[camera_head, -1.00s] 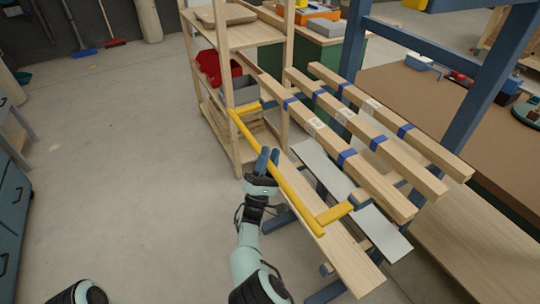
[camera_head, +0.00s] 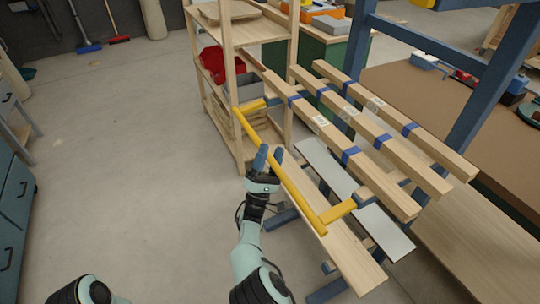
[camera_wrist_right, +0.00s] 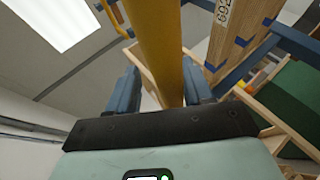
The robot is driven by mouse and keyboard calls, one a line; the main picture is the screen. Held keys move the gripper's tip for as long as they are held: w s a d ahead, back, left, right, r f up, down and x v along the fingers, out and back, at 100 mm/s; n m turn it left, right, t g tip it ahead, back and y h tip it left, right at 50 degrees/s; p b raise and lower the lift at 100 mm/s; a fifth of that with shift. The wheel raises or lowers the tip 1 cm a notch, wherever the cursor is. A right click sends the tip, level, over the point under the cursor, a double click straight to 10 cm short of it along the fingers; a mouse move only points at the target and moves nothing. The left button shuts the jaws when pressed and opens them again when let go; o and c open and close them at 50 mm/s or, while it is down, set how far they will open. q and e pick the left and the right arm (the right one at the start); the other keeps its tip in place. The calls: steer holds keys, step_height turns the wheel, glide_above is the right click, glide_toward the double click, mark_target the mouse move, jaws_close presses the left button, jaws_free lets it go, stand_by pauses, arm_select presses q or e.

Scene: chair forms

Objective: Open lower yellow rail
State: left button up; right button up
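The lower yellow rail (camera_head: 294,192) is a long bar with a short arm at each end. It runs slantwise along the left side of the wooden beams. My right gripper (camera_head: 268,157) is at the rail's middle, with its blue fingertips pointing up around the bar. In the right wrist view the yellow bar (camera_wrist_right: 158,50) passes between the two blue fingers of the right gripper (camera_wrist_right: 160,90). A gap shows between the left finger and the bar, so the fingers look open. My left gripper is out of view.
Three wooden beams with blue bands (camera_head: 375,160) lie on the blue frame right of the rail. A wooden shelf (camera_head: 245,40) with a red bin (camera_head: 212,64) stands behind. A plank (camera_head: 345,262) lies below the rail. The floor (camera_head: 120,170) at left is clear.

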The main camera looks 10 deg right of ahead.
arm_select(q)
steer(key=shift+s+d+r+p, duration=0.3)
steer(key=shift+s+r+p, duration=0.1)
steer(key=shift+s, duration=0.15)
arm_select(e)
steer(key=v, duration=1.3)
steer(key=shift+f, duration=0.2)
